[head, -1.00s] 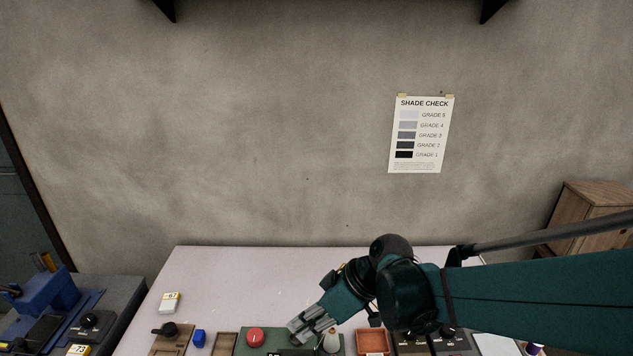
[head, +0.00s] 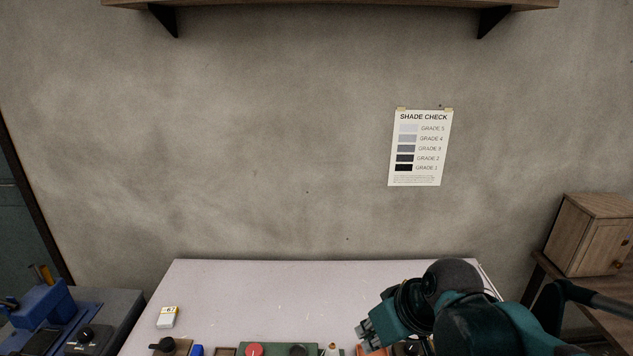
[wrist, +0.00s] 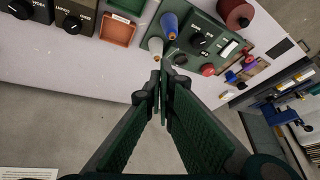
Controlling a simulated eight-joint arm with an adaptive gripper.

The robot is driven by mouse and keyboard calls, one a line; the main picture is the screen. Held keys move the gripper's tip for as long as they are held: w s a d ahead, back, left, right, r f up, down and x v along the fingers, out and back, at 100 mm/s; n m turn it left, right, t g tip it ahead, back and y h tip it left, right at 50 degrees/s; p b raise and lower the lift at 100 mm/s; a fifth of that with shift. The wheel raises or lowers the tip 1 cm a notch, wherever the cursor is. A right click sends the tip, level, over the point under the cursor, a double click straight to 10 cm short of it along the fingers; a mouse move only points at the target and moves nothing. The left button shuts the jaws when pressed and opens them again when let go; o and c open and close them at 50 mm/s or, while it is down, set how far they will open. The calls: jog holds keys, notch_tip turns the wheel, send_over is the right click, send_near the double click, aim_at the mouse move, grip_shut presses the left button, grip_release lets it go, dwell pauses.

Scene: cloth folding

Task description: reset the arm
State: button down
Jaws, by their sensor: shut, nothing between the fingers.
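My gripper (head: 368,334) shows in the head view at the lower right, over the front part of the pale table (head: 250,290). In the wrist view my gripper (wrist: 162,82) is shut, its fingertips together with nothing between them. The fingers look apart from the things on the table. No cloth shows in either view.
A green panel (wrist: 205,38) with a red button (head: 255,349) lies along the table's front. An orange tray (wrist: 118,29) and dark knob boxes (wrist: 76,18) sit beside it. A white box marked 67 (head: 167,318) stands at left. A wooden cabinet (head: 590,235) stands at right.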

jog(key=s+d+r+m+t+h, duration=0.1)
jog(key=s+d+r+m, duration=0.1)
jog(key=d, duration=0.3)
jog(key=s+d+r+m+t+h, duration=0.1)
jog(key=s+d+r+m+h, duration=0.1)
jog(key=d, duration=0.3)
jog(key=shift+s+d+m+t, duration=0.3)
jog(key=shift+d+m, duration=0.05)
jog(key=shift+m, duration=0.25)
jog(key=shift+d, duration=0.1)
dwell(2.6)
